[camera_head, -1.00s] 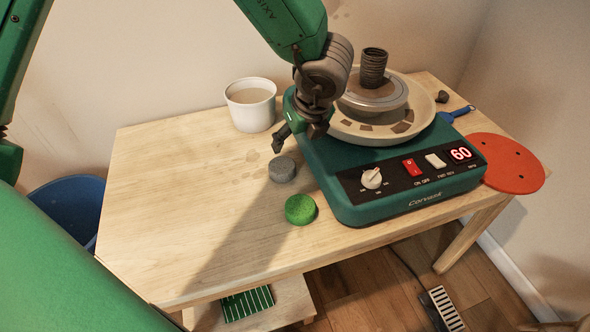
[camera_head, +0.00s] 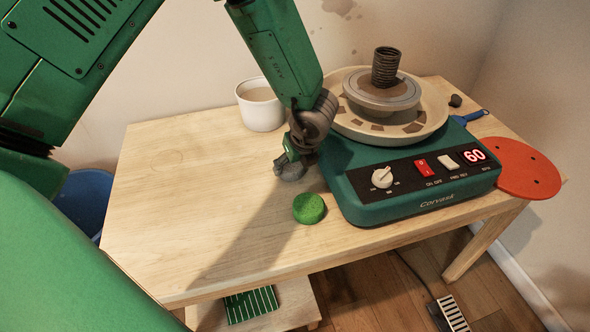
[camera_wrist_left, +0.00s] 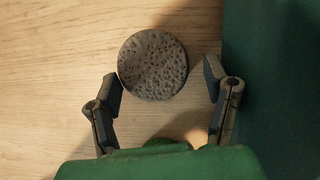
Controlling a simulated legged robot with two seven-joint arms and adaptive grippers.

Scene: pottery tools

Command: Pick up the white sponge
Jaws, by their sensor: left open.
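No plainly white sponge shows; a round, porous grey sponge (camera_head: 290,174) lies on the wooden table, left of the pottery wheel. It also shows in the left wrist view (camera_wrist_left: 152,64), partly shaded. A round green sponge (camera_head: 309,208) lies in front of it. My left gripper (camera_head: 290,164) is open and low over the grey sponge, partly hiding it in the head view. In the left wrist view its fingers (camera_wrist_left: 162,83) are spread, one toward each side of the grey sponge, with nothing between them held. My right gripper is not in view.
The green pottery wheel (camera_head: 420,205) stands close to the right of my left gripper, its basin (camera_head: 440,105) above. A white cup (camera_head: 262,110) stands behind. A red disc (camera_head: 528,168) lies at the right. The table's left side (camera_head: 165,190) is clear.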

